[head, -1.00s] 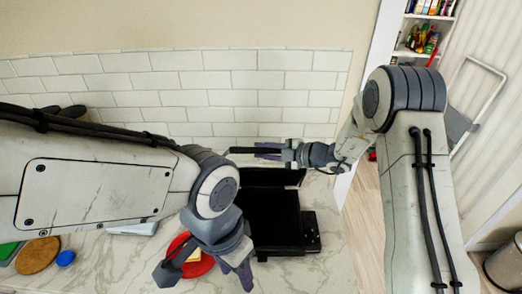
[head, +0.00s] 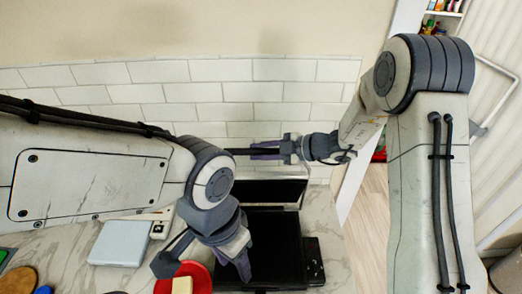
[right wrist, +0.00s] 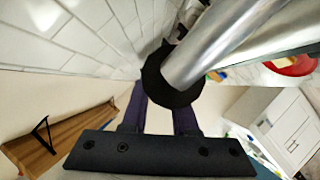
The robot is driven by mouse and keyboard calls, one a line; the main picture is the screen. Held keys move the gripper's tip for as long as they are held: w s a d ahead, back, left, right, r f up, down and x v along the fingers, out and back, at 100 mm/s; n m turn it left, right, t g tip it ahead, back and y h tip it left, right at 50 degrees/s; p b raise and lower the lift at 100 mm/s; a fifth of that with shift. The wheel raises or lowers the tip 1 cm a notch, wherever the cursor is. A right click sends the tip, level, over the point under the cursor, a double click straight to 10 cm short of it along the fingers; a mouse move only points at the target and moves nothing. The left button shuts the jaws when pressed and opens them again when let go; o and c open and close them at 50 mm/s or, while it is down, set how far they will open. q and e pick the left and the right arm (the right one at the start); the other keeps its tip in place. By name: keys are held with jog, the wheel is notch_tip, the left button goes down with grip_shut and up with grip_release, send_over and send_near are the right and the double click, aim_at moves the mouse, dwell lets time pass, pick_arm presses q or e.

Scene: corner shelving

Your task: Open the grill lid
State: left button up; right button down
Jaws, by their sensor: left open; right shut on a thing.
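The black grill (head: 275,240) stands on the counter with its lid (head: 258,190) raised, roughly upright at the back near the tiled wall. My right gripper (head: 264,150) is shut on the lid's handle (head: 238,152) above the lid. In the right wrist view the silver handle (right wrist: 215,45) with its black end cap (right wrist: 168,76) passes at the purple fingers, and the cap hides part of the grip. My left gripper (head: 205,264) is open and empty, above the counter left of the grill. It covers part of the grill's left side.
A red bowl (head: 204,278) with a pale yellow thing (head: 182,285) lies under my left gripper. A white flat box (head: 120,244) and a round wooden board (head: 18,281) are farther left. The tiled wall (head: 225,95) is close behind the lid. The counter right of the grill is clear.

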jog(key=shift+f, duration=0.15)
jog(key=c, duration=0.7)
grip_release()
jog(key=shift+a, duration=0.1)
jog(key=shift+s+d+r+b, duration=0.1)
jog(key=shift+d+r+b, duration=0.15)
jog(key=shift+d, duration=0.3)
jog(key=b+v, duration=0.2)
jog(key=v, duration=0.6)
jog(key=shift+s+d+b, duration=0.2)
jog(key=shift+d+b, duration=0.05)
jog(key=shift+b, duration=0.05)
jog(key=shift+s+d+r, duration=0.15)
jog(key=shift+d+r, duration=0.1)
jog(key=shift+d, duration=0.05)
